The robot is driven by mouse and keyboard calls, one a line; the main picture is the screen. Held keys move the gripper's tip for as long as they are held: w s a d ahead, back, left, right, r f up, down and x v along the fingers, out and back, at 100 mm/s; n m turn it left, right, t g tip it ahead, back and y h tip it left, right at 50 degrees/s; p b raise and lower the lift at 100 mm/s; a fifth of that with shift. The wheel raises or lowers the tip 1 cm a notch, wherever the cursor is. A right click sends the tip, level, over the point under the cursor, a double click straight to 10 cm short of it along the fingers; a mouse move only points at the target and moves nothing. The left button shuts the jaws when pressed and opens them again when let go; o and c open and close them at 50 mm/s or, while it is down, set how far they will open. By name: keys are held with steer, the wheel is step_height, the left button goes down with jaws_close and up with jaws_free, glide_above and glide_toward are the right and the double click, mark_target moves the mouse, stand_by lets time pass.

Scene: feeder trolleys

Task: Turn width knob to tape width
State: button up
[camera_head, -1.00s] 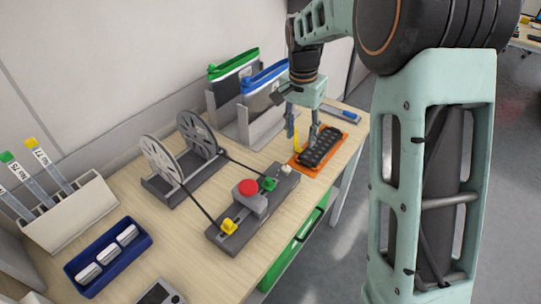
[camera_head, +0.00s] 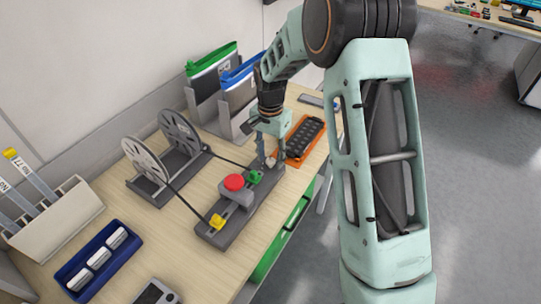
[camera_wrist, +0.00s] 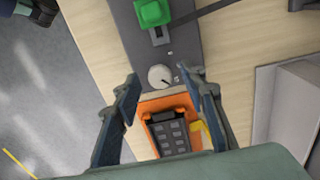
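The width knob (camera_wrist: 159,77) is a small round pale dial with a pointer line on top. It sits at the end of the dark grey splicing block (camera_head: 236,215), with small pale marks beside it, too small to read. My gripper (camera_wrist: 159,80) is open, with one finger on each side of the knob and a visible gap on both sides.
The block carries a green clamp (camera_head: 255,177), a red button (camera_head: 233,182) and a yellow clamp (camera_head: 217,221). An orange tray (camera_wrist: 185,101) with a black keyed piece lies close beyond the knob. A reel stand (camera_head: 146,190) and blue tray (camera_head: 122,257) stand left.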

steer(key=shift+f, duration=0.1)
jaws_close()
steer(key=shift+n, duration=0.4)
steer(key=n+b, duration=0.1)
steer(key=n, duration=0.2)
steer(key=shift+n, duration=0.3)
steer(key=n+b, duration=0.1)
steer(key=n, duration=0.3)
steer(key=shift+n, duration=0.3)
steer(key=n, duration=0.4)
steer(key=shift+n, duration=2.5)
